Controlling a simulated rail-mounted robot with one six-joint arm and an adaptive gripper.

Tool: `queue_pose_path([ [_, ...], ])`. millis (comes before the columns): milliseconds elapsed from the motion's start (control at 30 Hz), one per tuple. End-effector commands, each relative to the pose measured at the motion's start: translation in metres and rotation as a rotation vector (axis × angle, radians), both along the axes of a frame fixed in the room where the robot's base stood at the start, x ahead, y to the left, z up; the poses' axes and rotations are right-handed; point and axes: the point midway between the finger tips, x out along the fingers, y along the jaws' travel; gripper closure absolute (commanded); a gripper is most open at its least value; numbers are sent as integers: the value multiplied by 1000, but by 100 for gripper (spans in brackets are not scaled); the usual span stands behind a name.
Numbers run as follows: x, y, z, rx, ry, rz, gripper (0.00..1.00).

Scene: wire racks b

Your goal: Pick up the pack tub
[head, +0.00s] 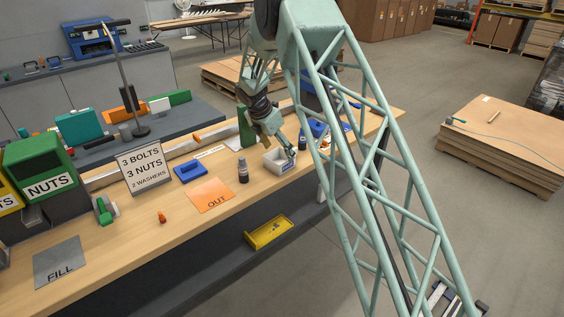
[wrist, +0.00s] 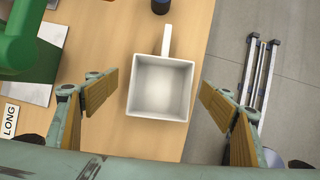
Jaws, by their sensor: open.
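The pack tub (head: 279,161) is a small white square tub standing upright on the wooden bench. In the wrist view the tub (wrist: 159,92) is open-topped and empty, with a handle-like strip pointing to the top of the picture. My gripper (wrist: 160,95) is open, with one tan-padded finger on each side of the tub and a gap at both sides. In the head view my gripper (head: 285,148) is at the tub. From these views I cannot tell its exact height over the bench.
A dark bottle (head: 243,170) stands left of the tub, near an orange OUT mat (head: 210,195) and a blue tray (head: 190,172). A green object (wrist: 25,40) is at the left in the wrist view. A yellow bin (head: 268,233) sits below the bench's front edge.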

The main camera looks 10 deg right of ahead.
Motion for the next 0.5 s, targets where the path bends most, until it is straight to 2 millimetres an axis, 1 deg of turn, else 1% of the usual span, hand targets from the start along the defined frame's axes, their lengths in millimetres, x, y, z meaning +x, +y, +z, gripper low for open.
queue_pose_path([
  [133, 0, 0, -2, 0, 0, 0, 25],
  [267, 1, -3, -8, -1, 1, 0, 25],
  [500, 3, -10, -32, 0, 2, -2, 25],
])
